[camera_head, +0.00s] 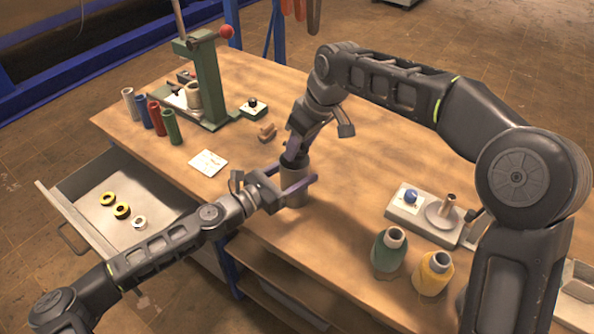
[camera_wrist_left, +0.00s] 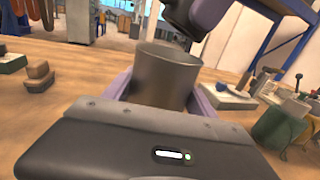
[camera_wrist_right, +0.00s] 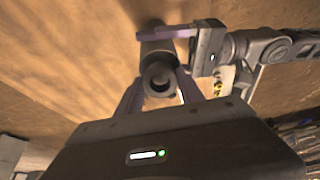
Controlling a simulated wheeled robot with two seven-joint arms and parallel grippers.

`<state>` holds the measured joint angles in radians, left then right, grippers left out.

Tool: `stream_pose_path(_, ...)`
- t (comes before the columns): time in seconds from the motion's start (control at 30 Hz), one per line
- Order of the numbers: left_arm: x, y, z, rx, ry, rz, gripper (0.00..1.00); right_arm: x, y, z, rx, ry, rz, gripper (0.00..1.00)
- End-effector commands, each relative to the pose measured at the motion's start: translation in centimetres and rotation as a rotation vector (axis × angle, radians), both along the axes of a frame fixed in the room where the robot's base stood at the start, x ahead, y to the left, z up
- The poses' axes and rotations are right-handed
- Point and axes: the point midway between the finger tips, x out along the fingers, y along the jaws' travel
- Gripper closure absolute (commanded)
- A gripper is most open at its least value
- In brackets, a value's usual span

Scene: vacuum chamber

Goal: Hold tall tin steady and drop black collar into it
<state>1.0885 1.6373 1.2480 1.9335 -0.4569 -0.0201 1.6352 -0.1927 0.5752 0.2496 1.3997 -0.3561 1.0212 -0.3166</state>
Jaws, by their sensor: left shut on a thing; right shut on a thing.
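The tall tin (camera_head: 293,186) is a grey metal cylinder standing upright near the table's front edge. My left gripper (camera_head: 300,187) is shut around its side; the left wrist view shows the tin's open rim (camera_wrist_left: 168,54) between the fingers. My right gripper (camera_wrist_right: 160,88) points down over the tin and is shut on the black collar (camera_wrist_right: 157,82), a dark round piece with a hole. In the right wrist view the collar lines up roughly with the tin's mouth. I cannot tell whether its lower end is inside the rim. The fingers mostly hide the collar in the head view.
A green press (camera_head: 209,85) and several coloured tubes (camera_head: 171,127) stand at the back left. An open drawer (camera_head: 80,190) holds small rings. A white card (camera_head: 208,163) and brown block (camera_head: 267,132) lie nearby. A fixture (camera_head: 428,222), green jar (camera_head: 388,253) and yellow jar (camera_head: 433,275) stand right.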

Motion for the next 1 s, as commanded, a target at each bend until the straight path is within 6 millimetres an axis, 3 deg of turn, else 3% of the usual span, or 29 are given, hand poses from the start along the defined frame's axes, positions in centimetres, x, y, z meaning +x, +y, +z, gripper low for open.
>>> stream_pose_path(0.07,0.0,0.0,0.0,-0.001,0.001,0.000,0.79,0.0,0.0,0.1,0.001,-0.001,0.000,1.00)
stream_pose_path(0.1,0.0,0.0,0.0,-0.001,0.001,0.000,0.79,0.0,0.0,0.1,0.001,-0.002,0.000,0.53)
stream_pose_path(0.37,0.0,0.0,0.0,-0.001,0.001,0.000,0.79,0.0,0.0,0.1,0.001,-0.001,0.000,0.32)
stream_pose_path(0.77,0.0,0.0,0.0,0.000,0.000,0.000,0.79,-0.1,-0.1,0.5,0.000,-0.001,0.000,0.30)
stream_pose_path(1.0,0.0,0.0,0.0,0.000,0.000,0.000,0.79,-0.8,-1.0,3.8,0.002,-0.004,-0.001,0.30)
